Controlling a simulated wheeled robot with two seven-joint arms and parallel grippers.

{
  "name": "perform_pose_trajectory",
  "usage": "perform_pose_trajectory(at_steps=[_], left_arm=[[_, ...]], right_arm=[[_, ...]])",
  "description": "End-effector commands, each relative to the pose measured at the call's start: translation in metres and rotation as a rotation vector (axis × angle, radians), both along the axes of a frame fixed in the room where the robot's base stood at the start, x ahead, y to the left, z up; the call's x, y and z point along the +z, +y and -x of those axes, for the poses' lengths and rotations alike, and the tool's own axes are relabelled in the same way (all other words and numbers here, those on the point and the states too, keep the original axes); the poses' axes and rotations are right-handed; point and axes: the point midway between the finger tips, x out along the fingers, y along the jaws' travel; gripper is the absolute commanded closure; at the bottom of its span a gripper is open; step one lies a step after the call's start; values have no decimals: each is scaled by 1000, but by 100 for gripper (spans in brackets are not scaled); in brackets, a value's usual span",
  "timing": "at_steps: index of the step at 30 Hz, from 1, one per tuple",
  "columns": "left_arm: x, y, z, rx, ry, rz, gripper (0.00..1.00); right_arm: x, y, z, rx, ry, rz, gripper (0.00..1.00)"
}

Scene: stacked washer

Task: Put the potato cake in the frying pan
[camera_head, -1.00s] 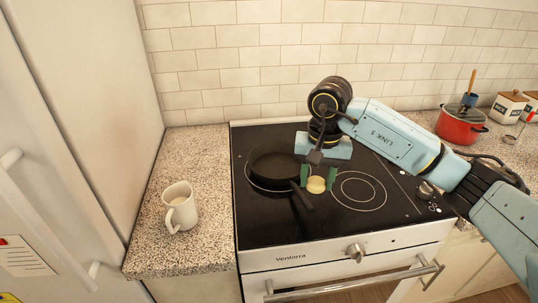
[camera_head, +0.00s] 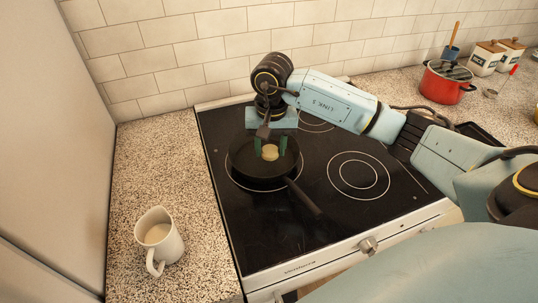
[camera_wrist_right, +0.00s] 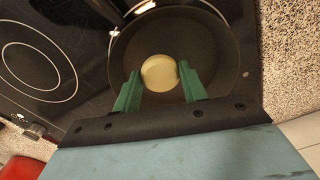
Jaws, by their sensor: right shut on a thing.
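The potato cake (camera_head: 270,153) is a small, round, pale yellow disc. It also shows in the wrist view (camera_wrist_right: 160,73), between the green fingertips. My right gripper (camera_head: 270,148) is shut on the potato cake and holds it over the inside of the frying pan. The black frying pan (camera_head: 250,172) sits on the left front burner of the stove, its handle pointing to the lower right. Its dark floor also shows in the wrist view (camera_wrist_right: 205,45). I cannot tell whether the cake touches the pan floor. My left gripper is out of view.
The black glass stove top (camera_head: 330,215) has a free burner right of the pan. A white mug (camera_head: 158,240) stands on the left speckled counter. A red pot (camera_head: 446,84) and canisters (camera_head: 487,58) stand at the far right. A tiled wall is behind.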

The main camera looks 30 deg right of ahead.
Motion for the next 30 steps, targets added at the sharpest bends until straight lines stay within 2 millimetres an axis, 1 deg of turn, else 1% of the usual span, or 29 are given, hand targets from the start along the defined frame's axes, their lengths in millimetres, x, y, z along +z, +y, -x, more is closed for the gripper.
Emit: perform_pose_trajectory(at_steps=[9, 16, 20, 21, 25, 30], left_arm=[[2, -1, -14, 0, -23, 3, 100], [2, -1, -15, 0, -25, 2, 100], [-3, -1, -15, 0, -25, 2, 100], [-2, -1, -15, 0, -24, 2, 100], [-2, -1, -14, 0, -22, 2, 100], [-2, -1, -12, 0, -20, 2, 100]], right_arm=[[-37, 0, 1, -1, 2, 0, 80], [-38, 0, 0, 0, 0, 0, 80], [-42, 0, 0, 0, -1, 1, 80], [-41, 0, 0, 0, -1, 1, 54], [-40, 0, 0, 0, 0, 0, 37], [-40, 0, 0, 0, 0, 0, 36]])
